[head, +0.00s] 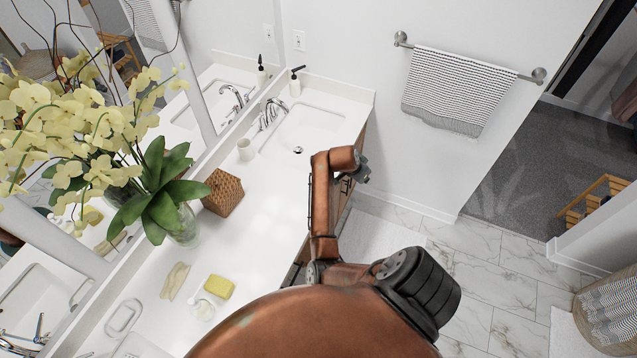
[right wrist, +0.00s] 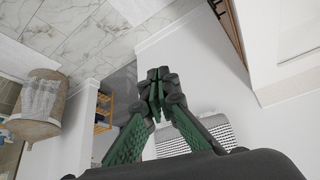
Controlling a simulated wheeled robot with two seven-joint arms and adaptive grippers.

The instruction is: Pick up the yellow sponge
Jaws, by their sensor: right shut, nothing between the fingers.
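The yellow sponge (head: 219,287) lies flat on the white counter (head: 258,225) in the lower left of the head view, near a small clear-and-white item (head: 202,308). My right gripper (right wrist: 158,78) shows in the right wrist view with its green-and-black fingers together and nothing between them. It is in free air, apart from the sponge, with the wall and towel behind it. The sponge is not in the right wrist view. In the head view I see copper arm links, but no gripper fingers clearly. My left gripper is in neither view.
A vase with yellow orchids (head: 165,205), a woven box (head: 222,193), a cup (head: 245,149) and a beige cloth-like item (head: 175,280) stand or lie on the counter. A sink (head: 308,128) is at its far end. A striped towel (head: 460,90) hangs on the wall.

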